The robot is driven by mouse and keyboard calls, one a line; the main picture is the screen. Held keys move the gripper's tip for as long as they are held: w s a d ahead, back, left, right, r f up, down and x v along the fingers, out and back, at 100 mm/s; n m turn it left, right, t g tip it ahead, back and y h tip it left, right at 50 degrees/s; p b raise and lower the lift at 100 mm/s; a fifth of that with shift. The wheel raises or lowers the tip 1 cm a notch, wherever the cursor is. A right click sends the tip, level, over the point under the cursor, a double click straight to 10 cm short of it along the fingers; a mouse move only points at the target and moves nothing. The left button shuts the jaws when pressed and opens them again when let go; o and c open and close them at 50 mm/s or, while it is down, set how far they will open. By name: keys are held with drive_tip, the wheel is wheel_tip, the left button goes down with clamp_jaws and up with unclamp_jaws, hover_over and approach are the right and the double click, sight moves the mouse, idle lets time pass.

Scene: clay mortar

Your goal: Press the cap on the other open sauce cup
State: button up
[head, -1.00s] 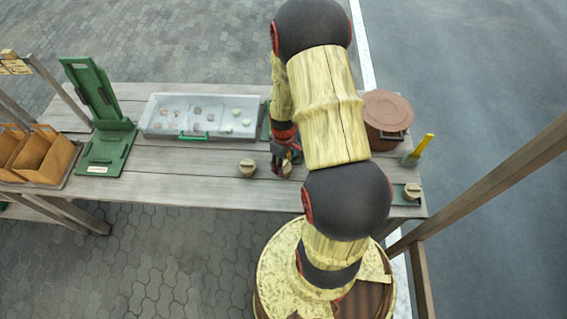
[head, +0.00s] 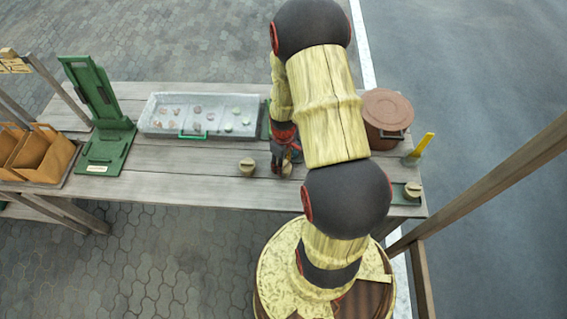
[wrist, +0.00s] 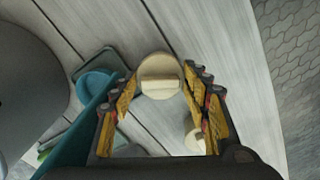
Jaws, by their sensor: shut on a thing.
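In the wrist view my gripper (wrist: 163,88) is shut on a round pale cap (wrist: 160,68) with a raised bar across its top. Whether a cup is under this cap is hidden. In the head view my gripper (head: 281,163) is low over the front part of the table, partly behind my arm. A sauce cup with a similar cap (head: 247,167) stands upright on the planks just left of it. It also shows between the fingers, farther back, in the wrist view (wrist: 195,139). Another capped piece (head: 413,190) sits at the table's right end.
A brown lidded pot (head: 387,113) stands right of my arm. A clear tray (head: 160,133) with small pieces lies behind. A green stand (head: 103,125) and orange-brown boxes (head: 45,158) are at the left. A yellow-handled tool (head: 424,145) stands at the right. The front left planks are clear.

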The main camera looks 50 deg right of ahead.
drive_tip(key=o, duration=0.8)
drive_tip(key=shift+o, duration=0.6)
drive_tip(key=o, duration=0.4)
drive_tip(key=shift+r, duration=0.15)
drive_tip(key=shift+r+p, duration=2.25)
drive_tip(key=shift+r, duration=0.65)
drive_tip(key=c, duration=0.4)
drive_tip(key=c, duration=1.9)
